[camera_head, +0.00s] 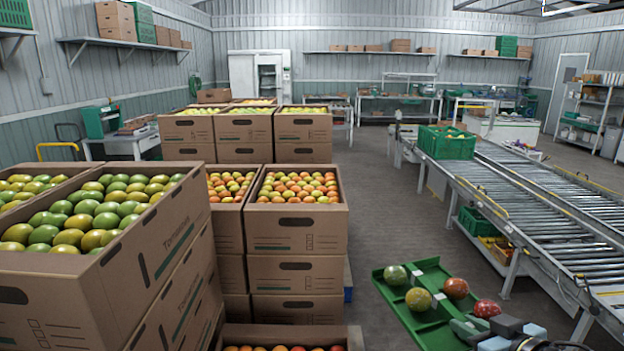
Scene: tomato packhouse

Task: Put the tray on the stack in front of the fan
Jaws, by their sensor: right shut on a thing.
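A green tray (430,328) is at the lower right, held out over the floor. It carries several tomatoes, one green (396,276), one yellow-orange (418,299) and the others red. My right gripper (468,328) is shut on the tray's near right edge. Stacks of cardboard cartons filled with tomatoes stand to the left of the tray, including a middle stack (295,230) and a nearer, taller one (70,290). I cannot make out a fan. My left gripper is out of view.
A roller conveyor (520,205) runs along the right, with a green crate (447,147) at its far end. A low carton (290,336) of tomatoes is at the bottom centre. Grey floor (375,200) lies open between the carton stacks and the conveyor.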

